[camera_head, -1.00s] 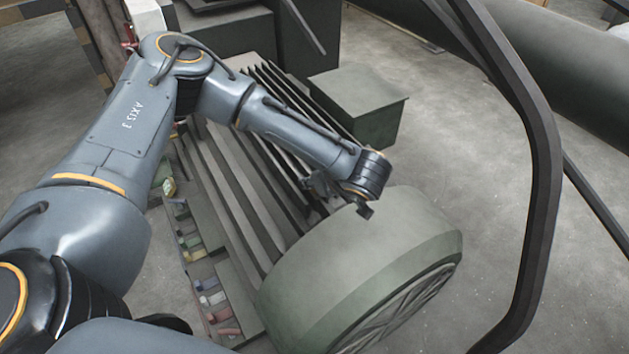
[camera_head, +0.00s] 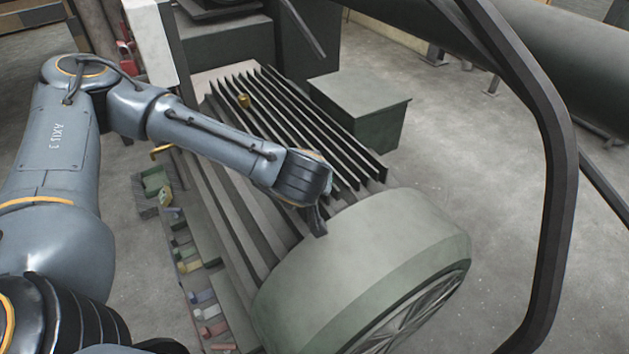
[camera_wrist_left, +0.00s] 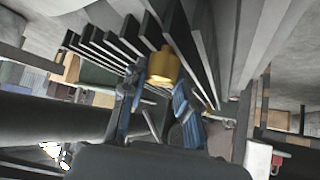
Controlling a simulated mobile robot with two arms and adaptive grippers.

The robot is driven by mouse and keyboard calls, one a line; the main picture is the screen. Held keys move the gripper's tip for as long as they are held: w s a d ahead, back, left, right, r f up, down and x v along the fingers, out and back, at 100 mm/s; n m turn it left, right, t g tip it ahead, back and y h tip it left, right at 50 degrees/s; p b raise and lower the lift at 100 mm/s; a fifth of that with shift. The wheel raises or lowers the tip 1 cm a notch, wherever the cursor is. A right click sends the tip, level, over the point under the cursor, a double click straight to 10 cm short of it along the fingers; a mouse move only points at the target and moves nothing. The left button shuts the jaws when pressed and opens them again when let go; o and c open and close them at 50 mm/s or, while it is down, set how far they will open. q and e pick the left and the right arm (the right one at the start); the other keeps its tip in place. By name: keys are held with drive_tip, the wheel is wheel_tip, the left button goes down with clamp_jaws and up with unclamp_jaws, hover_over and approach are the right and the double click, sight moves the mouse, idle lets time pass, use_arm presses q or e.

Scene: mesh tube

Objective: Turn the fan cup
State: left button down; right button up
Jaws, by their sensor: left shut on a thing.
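A large grey-green drum (camera_head: 365,240), seemingly the fan cup, lies on its side in the lower middle of the head view. Its slatted, fan-like face (camera_head: 415,310) points to the lower right. My left gripper (camera_head: 318,222) is at the drum's upper left edge, beside the ends of the dark fins; I cannot tell whether it touches the drum. In the left wrist view its blue-padded fingers (camera_wrist_left: 158,118) appear, and the thing they are shut on is unclear. A yellow cylinder (camera_head: 245,100) stands among the fins; it also shows in the left wrist view (camera_wrist_left: 163,65). My right gripper is out of view.
Upright dark fins (camera_head: 300,120) stand in a row behind the drum. A green box (camera_head: 360,105) stands behind to the right. A dark curved frame (camera_head: 560,180) rises at the right. Small coloured blocks (camera_head: 208,310) lie at the left. Concrete floor is clear at the right.

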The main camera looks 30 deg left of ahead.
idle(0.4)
use_arm(q)
drive_tip(key=c, duration=1)
unclamp_jaws()
drive_tip(key=shift+v, duration=3.7)
drive_tip(key=shift+a, duration=0.1)
